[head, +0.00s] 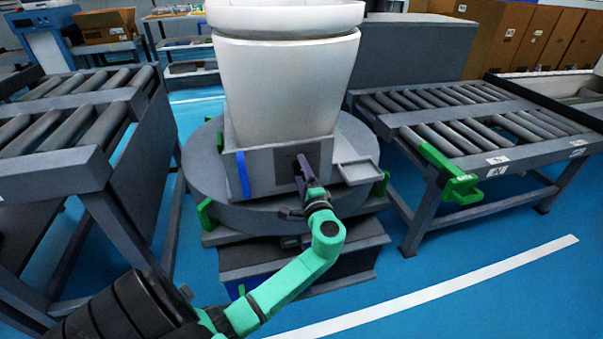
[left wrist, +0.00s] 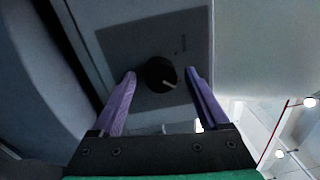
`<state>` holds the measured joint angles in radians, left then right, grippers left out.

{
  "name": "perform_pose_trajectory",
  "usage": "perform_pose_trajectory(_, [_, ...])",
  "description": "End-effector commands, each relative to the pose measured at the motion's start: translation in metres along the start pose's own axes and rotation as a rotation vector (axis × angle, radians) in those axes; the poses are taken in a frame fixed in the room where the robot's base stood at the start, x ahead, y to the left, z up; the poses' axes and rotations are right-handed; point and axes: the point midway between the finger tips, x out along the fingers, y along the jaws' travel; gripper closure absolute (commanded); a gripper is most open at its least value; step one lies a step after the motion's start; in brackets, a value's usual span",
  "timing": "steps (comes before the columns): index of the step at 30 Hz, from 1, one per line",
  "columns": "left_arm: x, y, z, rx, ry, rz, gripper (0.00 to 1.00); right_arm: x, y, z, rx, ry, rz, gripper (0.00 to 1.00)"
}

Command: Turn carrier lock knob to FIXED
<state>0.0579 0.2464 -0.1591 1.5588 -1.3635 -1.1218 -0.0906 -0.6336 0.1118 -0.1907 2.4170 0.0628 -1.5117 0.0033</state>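The carrier lock knob (left wrist: 160,75) is a round black knob with a pale pointer line, set on a dark grey panel (left wrist: 125,45). In the left wrist view the pointer slants toward the lower right; the panel's markings are too small to read. My left gripper (left wrist: 160,85) is open, with one purple finger on each side of the knob and gaps visible between. I cannot tell how near the fingertips are in depth. In the head view my left gripper (head: 303,170) is at the grey front panel (head: 262,172) of the carrier and hides the knob. My right gripper is not in view.
A white toilet (head: 290,85) stands on the carrier above a round grey turntable (head: 200,175) with green brackets (head: 206,213). Roller conveyors stand at left (head: 70,110) and right (head: 470,125); the right one has a green stop (head: 450,175). Blue floor (head: 500,240) is clear at right.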

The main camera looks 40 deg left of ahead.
Motion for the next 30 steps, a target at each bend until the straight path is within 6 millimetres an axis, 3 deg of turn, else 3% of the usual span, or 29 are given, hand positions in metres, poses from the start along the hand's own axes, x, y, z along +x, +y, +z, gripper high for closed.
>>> perform_pose_trajectory(5, [-0.002,-0.001,0.0,-0.001,0.0,0.0,0.22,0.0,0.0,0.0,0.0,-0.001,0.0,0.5])
perform_pose_trajectory(8, [-0.013,-0.001,-0.001,0.0,0.002,0.0,0.22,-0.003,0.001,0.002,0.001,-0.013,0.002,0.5])
perform_pose_trajectory(14, [-0.068,0.0,0.0,-0.001,0.002,0.005,0.22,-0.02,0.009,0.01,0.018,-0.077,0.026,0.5])
perform_pose_trajectory(21, [-0.13,0.0,0.0,0.0,0.001,0.003,0.22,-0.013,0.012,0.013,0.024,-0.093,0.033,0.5])
perform_pose_trajectory(25, [-0.144,0.0,0.0,-0.001,-0.001,0.001,0.22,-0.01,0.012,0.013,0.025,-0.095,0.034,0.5])
perform_pose_trajectory(30, [-0.146,0.0,0.0,-0.001,0.0,0.0,0.22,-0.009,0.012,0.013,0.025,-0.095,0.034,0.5])
